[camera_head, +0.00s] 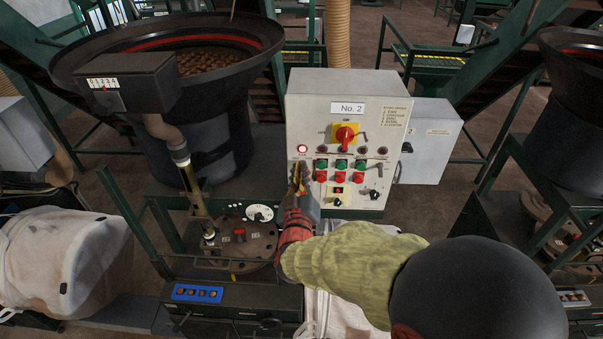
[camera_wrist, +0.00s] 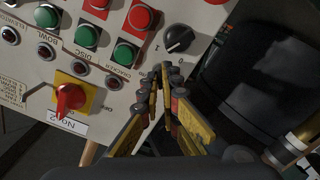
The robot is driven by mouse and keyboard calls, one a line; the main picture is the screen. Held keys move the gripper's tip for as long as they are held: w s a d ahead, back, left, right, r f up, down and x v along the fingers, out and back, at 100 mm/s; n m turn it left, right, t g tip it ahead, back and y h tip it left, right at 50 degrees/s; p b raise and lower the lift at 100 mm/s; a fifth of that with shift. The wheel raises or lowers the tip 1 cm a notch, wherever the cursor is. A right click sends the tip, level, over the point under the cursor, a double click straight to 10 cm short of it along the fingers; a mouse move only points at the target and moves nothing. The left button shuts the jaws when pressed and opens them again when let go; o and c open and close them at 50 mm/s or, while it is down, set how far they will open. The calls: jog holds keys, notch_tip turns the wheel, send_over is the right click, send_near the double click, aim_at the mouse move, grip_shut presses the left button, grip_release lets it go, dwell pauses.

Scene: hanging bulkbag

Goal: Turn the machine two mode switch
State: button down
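The machine two control box (camera_head: 347,135) is a grey panel labelled "No. 2". A black rotary knob (camera_wrist: 179,40) marked 1 and 0 sits near the panel edge in the wrist view; I cannot read a mode label beside it. My gripper (camera_wrist: 165,72) has its yellow fingers drawn together at the tips, just short of the knob, apart from it in the picture and with nothing visible between them. In the head view, my gripper (camera_head: 297,177) is in front of the panel's left edge and hides that knob. More black knobs (camera_head: 375,194) show at the panel's lower right.
A red handle on a yellow plate (camera_head: 345,135) sits above rows of green and red buttons (camera_head: 341,170). A lit lamp (camera_head: 303,149) is just above my gripper. A dark hopper (camera_head: 205,120) stands left of the panel. A grey side box (camera_head: 430,140) stands right.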

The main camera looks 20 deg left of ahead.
dwell(0.4)
jog(key=c, duration=2.2)
grip_release()
jog(key=shift+o, duration=0.7)
jog(key=shift+s, duration=0.1)
jog(key=v, duration=1.1)
jog(key=shift+s+d, duration=0.2)
jog(key=shift+s, duration=0.2)
